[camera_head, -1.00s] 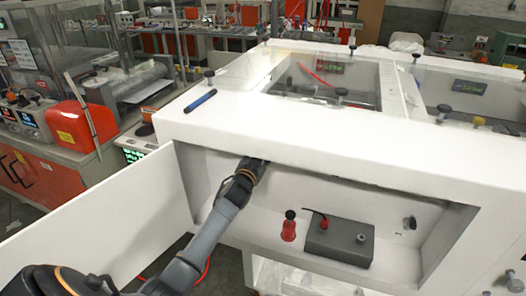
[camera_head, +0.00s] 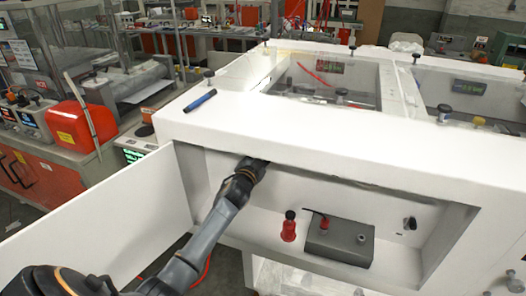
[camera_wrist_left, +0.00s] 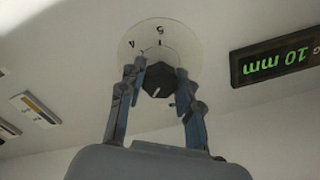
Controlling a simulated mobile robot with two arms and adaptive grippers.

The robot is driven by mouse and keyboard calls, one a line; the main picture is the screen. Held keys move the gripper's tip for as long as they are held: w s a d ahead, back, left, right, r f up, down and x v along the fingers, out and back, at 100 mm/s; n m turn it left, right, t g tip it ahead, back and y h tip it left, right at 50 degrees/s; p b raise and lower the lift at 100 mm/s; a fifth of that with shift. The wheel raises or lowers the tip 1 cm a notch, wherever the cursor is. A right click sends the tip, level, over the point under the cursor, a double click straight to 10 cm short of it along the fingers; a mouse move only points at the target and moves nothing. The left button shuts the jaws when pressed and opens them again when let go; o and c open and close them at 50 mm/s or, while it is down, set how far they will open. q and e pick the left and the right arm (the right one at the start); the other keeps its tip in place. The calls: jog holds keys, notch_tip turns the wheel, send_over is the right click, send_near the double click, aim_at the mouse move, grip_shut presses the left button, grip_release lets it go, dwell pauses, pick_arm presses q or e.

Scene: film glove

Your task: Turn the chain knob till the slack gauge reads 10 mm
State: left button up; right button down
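The chain knob (camera_wrist_left: 158,80) is black and faceted with a pale pointer line, on a round white dial (camera_wrist_left: 160,42) with numbers, under the white machine top. The slack gauge (camera_wrist_left: 276,61) to its right is a dark display showing green digits, upside down, reading 10 mm. My left gripper (camera_wrist_left: 160,76) has one finger on each side of the knob, close against it; it appears shut on it. In the head view my left gripper (camera_head: 255,163) reaches up inside the open bay, and the knob and gauge are hidden. My right gripper is not in view.
The white door (camera_head: 100,221) stands open left of the bay. A red bottle (camera_head: 289,229) and a grey box (camera_head: 340,242) stand on the bay floor, right of my arm. A blue marker (camera_head: 200,100) lies on the white machine top.

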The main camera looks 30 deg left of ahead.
pick_arm(q)
jog(key=o, duration=0.5)
jog(key=shift+c, duration=0.2)
jog(key=v, duration=1.2)
jog(key=shift+s+f, duration=0.1)
